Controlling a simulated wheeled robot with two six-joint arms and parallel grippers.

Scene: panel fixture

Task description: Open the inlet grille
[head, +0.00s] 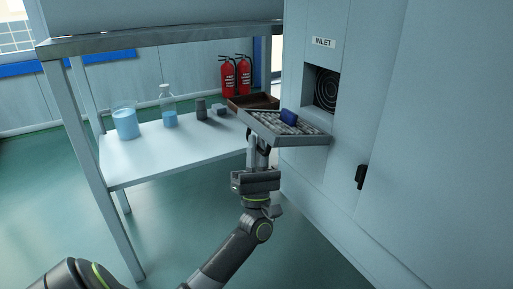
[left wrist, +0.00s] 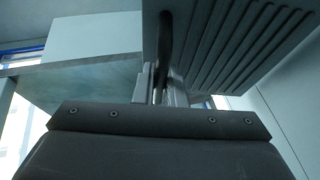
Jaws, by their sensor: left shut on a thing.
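The inlet grille (head: 318,138) is a grey slatted panel, swung out and down to about level below the INLET label (head: 323,42). The square inlet opening (head: 326,90) behind it is uncovered and shows a round fan guard. A small blue object (head: 288,117) lies on the grille's upper face. My left gripper (head: 258,150) is under the grille's outer edge, shut on its dark handle (left wrist: 166,38). The slatted underside (left wrist: 240,40) fills the upper right of the left wrist view. My right gripper is not in view.
A white table (head: 160,160) at left holds a beaker (head: 125,122), a bottle (head: 169,112), small grey items and a brown tray (head: 250,101) close behind the grille. A black handle (head: 361,176) sticks out of the cabinet. Fire extinguishers (head: 235,77) stand behind.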

